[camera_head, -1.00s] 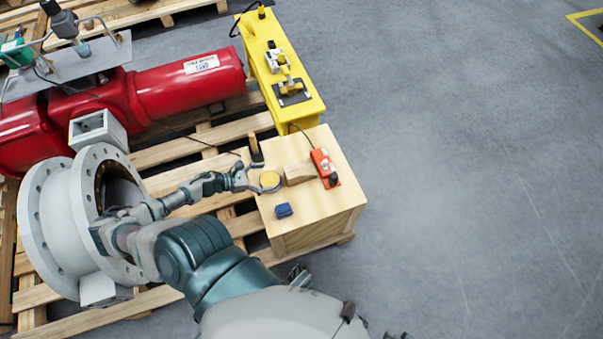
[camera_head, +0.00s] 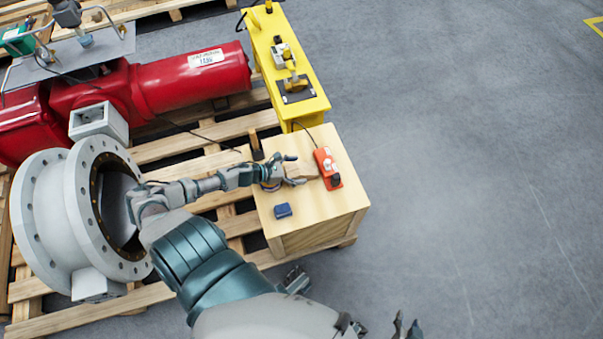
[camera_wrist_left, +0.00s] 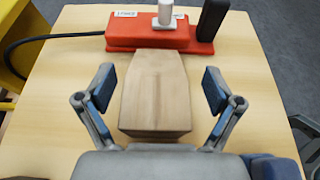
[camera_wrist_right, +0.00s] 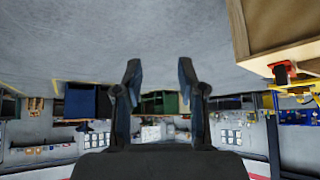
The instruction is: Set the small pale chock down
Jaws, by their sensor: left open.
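The small pale chock (camera_wrist_left: 156,95) is a light wooden block lying on the top of the wooden crate (camera_head: 325,210). In the left wrist view its far end is close to the orange box. My left gripper (camera_wrist_left: 158,88) is open, with one finger on each side of the chock and gaps between. In the head view this gripper (camera_head: 294,170) is over the crate and hides part of the chock. My right gripper (camera_wrist_right: 157,75) is open and empty, away from the crate; its fingertips (camera_head: 406,328) show at the bottom of the head view.
An orange box (camera_head: 326,164) with a white knob and a black part sits beyond the chock. A small blue block (camera_head: 283,210) lies nearer on the crate. A yellow stand (camera_head: 305,108), red actuator (camera_head: 190,80) and grey flanged valve (camera_head: 60,220) surround it. Floor at right is clear.

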